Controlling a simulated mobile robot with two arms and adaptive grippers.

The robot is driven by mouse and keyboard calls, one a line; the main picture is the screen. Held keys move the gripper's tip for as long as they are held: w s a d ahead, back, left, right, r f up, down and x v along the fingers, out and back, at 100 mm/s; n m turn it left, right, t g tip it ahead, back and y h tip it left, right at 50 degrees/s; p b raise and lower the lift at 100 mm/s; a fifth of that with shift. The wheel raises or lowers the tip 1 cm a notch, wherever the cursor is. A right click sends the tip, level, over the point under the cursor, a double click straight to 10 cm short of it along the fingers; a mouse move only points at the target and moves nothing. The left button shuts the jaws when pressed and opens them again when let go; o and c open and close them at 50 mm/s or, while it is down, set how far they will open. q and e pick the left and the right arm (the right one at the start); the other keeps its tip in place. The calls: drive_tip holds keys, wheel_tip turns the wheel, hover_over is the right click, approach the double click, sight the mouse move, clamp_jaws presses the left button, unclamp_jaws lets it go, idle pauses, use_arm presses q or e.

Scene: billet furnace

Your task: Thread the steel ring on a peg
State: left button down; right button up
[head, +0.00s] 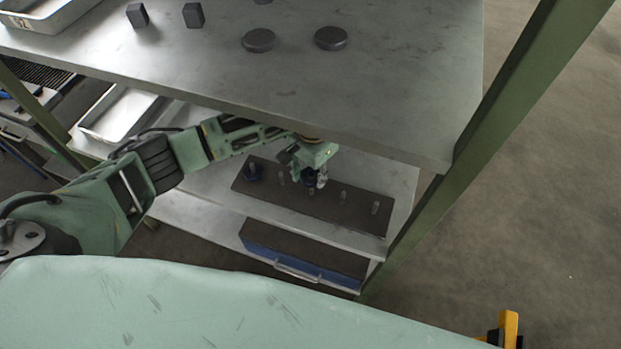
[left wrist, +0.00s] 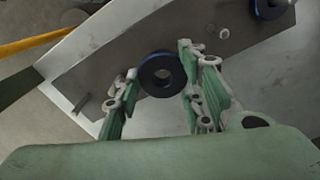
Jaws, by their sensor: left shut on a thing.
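My left gripper (head: 316,182) reaches in under the tabletop and is shut on a dark blue steel ring (head: 309,181). In the left wrist view the ring (left wrist: 149,73) sits between the two fingertips (left wrist: 160,68), its hole facing the camera. It is over the dark peg board (head: 355,213), near the middle pegs. I cannot tell whether a peg is in its hole. Short grey pegs stand in a row, one at the right end (head: 375,208). A second dark ring (head: 254,178) is around the left-end peg; it also shows in the left wrist view (left wrist: 257,10). My right gripper is not in view.
The steel tabletop (head: 400,105) hangs over the shelf and carries dark discs (head: 331,39) and blocks (head: 193,15). A green post (head: 440,205) stands at the right. White trays (head: 122,113) lie to the left.

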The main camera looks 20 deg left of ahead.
use_arm(q)
drive_tip(key=shift+w+f+b, duration=0.15)
drive_tip(key=shift+f+b, duration=0.25)
drive_tip(key=shift+f, duration=0.9)
drive_tip(key=c, duration=1.5)
unclamp_jaws()
drive_tip(key=shift+c, duration=0.2)
drive_tip(key=o, duration=0.5)
drive_tip(key=shift+f, duration=0.1)
